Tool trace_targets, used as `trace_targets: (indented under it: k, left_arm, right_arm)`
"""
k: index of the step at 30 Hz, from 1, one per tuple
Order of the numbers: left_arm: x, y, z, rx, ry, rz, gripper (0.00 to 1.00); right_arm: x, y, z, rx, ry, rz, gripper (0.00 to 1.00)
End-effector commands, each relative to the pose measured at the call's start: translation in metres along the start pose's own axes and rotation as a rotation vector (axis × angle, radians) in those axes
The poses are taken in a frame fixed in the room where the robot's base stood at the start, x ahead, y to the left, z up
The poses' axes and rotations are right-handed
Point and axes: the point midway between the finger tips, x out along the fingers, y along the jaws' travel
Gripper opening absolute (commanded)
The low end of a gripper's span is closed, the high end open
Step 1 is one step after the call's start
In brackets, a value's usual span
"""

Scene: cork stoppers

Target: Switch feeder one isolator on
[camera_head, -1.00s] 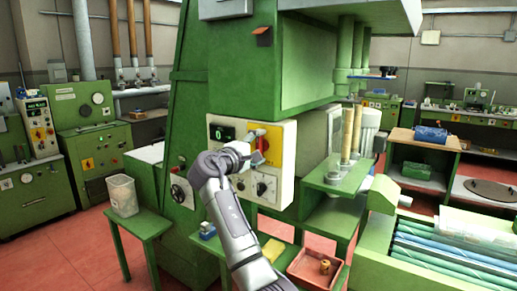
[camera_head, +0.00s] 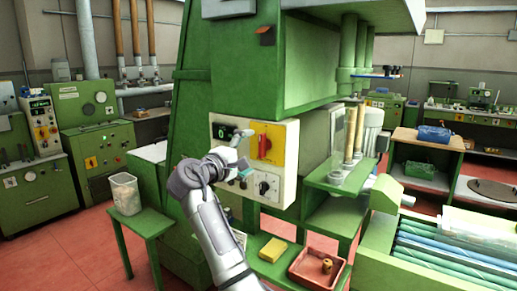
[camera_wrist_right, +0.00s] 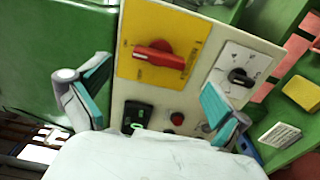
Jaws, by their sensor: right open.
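The isolator is a red rotary handle on a yellow plate (camera_head: 266,142) at the upper right of a cream control panel (camera_head: 285,190) on the green machine. Its handle looks upright in the head view. In the wrist view the red handle (camera_wrist_right: 160,55) lies across the plate, as that view is turned. My right gripper (camera_head: 243,155) is in front of the panel, left of and below the handle. It is open and empty, its teal-padded fingers wide apart in the wrist view (camera_wrist_right: 153,93). The plate's lettering is too small to read. My left gripper is not in view.
A dark knob on a white dial (camera_head: 264,187) sits below the isolator, and a green-lit display (camera_head: 222,131) is to its left. Below are a yellow block (camera_head: 272,249) and a red tray (camera_head: 304,275) with corks.

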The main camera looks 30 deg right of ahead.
Motion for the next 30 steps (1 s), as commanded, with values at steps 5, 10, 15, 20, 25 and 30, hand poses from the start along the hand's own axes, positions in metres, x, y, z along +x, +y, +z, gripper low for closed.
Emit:
trace_targets:
  k: [5, 10, 15, 20, 25, 30]
  left_arm:
    - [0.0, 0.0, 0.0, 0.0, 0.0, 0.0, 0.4]
    - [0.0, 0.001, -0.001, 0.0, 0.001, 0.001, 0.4]
    - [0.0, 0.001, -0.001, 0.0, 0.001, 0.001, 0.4]
    - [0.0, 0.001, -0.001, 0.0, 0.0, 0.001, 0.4]
    - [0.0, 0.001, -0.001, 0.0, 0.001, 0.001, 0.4]
    - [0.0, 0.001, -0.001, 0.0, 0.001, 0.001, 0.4]
  right_arm:
    - [-0.035, -0.001, 0.0, 0.001, 0.001, -0.001, 1.0]
    - [-0.053, 0.0, 0.0, 0.0, -0.001, -0.001, 1.0]
    - [-0.058, 0.0, 0.0, 0.001, -0.002, 0.0, 1.0]
    - [-0.058, 0.0, 0.0, 0.0, -0.002, 0.0, 1.0]
    - [-0.058, 0.0, 0.0, 0.0, -0.002, 0.0, 1.0]
    - [-0.057, -0.01, -0.004, -0.012, 0.012, -0.007, 1.0]
